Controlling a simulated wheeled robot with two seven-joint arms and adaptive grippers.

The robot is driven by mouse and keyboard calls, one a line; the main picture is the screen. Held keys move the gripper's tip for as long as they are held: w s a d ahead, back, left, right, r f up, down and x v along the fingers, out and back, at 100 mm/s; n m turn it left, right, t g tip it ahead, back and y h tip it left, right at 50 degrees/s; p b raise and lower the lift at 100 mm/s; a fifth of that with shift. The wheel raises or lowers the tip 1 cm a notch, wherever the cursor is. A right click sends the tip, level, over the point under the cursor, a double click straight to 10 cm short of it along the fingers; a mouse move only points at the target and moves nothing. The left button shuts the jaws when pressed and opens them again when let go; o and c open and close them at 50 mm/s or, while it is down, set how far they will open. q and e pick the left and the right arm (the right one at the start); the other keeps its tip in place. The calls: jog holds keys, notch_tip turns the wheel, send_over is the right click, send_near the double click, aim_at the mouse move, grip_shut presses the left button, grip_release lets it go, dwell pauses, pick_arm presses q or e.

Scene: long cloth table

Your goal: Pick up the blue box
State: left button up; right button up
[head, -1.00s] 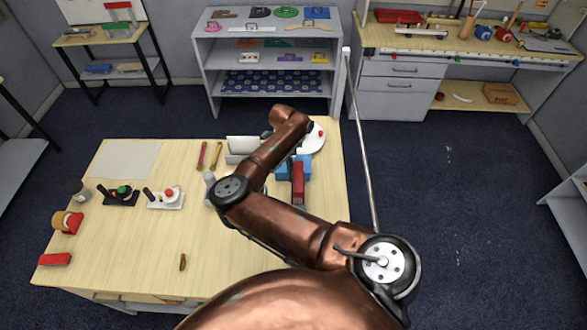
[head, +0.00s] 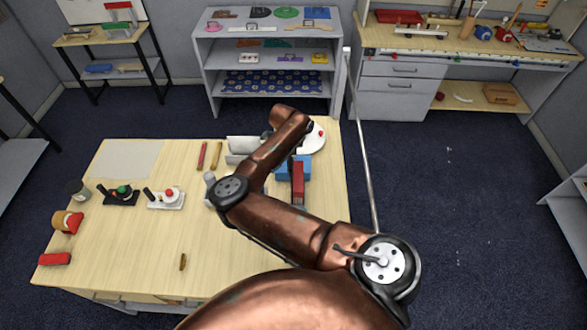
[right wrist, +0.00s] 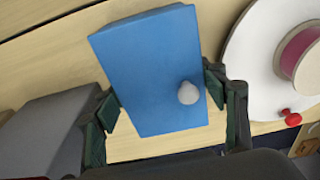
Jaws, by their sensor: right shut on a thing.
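The blue box (right wrist: 150,60) fills the middle of the right wrist view, with a small pale round knob on its near face. My right gripper (right wrist: 162,98) has a dark green finger on either side of it and is shut on it. My right arm hides most of the gripper there. I cannot tell whether the box is off the table. My left gripper is not in view.
A white disc with a pink-banded spool (right wrist: 298,55) and a red knob (right wrist: 290,118) is right of the box. A grey block (right wrist: 45,130) is to its left. Toy levers (head: 165,198) stand at the table's left. The front middle is mostly clear.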

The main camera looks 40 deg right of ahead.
jog(key=shift+r, duration=0.1)
jog(key=shift+r+b, duration=0.35)
jog(key=shift+b, duration=0.15)
jog(key=shift+s+d, duration=0.15)
jog(key=shift+d, duration=0.05)
jog(key=s+d+b, duration=0.2)
jog(key=shift+s+d, duration=0.1)
jog(key=shift+d, duration=0.25)
notch_tip(320, 180, up, 14)
jog(key=b, duration=0.3)
jog(key=shift+r, duration=0.15)
